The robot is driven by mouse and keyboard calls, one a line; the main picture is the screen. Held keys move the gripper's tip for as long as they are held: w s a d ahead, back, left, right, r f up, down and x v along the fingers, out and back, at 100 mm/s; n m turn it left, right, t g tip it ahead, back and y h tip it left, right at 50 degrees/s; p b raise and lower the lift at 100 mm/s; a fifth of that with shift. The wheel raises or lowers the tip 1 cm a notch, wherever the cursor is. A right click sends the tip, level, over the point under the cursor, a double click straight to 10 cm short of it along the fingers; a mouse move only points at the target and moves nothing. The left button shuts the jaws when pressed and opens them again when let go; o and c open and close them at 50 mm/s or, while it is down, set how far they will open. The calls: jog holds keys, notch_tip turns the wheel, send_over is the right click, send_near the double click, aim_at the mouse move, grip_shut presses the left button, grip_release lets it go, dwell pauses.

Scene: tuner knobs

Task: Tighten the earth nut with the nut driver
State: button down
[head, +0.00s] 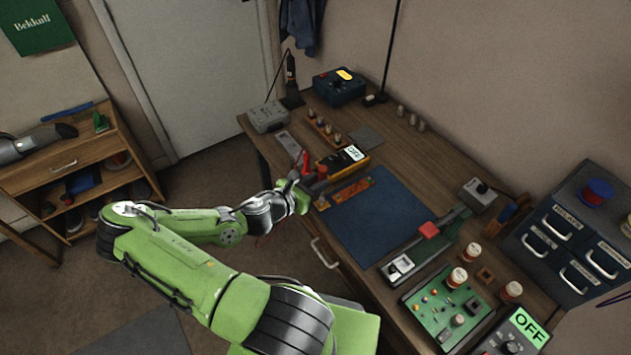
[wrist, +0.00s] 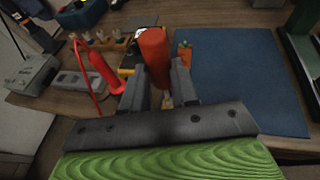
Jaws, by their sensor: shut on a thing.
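My gripper (wrist: 160,88) is shut on an orange-red handle, which looks like the nut driver (wrist: 154,48). The handle stands between the two fingers in the wrist view. In the head view my gripper (head: 306,188) is at the table's front edge, beside a narrow orange panel (head: 350,192). Part of that panel (wrist: 184,54) shows right of the handle in the wrist view. A small tan piece (wrist: 167,101) shows low between the fingers; I cannot tell what it is. I cannot make out the earth nut or the driver's tip.
A red probe (wrist: 104,68) with a red lead stands close left of my gripper. A blue mat (head: 385,218) is clear to the right. A green circuit board (head: 445,310) and drawers (head: 565,235) are farther right.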

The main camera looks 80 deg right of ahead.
jog(key=shift+a+f+b, duration=0.15)
jog(key=shift+f+b, duration=0.15)
jog(key=shift+f, duration=0.55)
dwell(0.3)
jog(key=m+g+y+b, duration=0.1)
jog(key=m+g+y, duration=0.1)
jog(key=m+y, duration=0.2)
jog(key=w+d+m+g+y+b, duration=0.1)
jog(key=m+g+y, duration=0.2)
jog(key=m+y, duration=0.1)
jog(key=d+m+g+y+b, duration=0.1)
jog(key=m+g+y+b, duration=0.1)
jog(key=m+g+y, duration=0.1)
jog(key=shift+w+d+f+m+y, duration=0.15)
jog(key=shift+w+m+y, duration=0.15)
jog(key=shift+m+y, duration=0.15)
dwell(0.5)
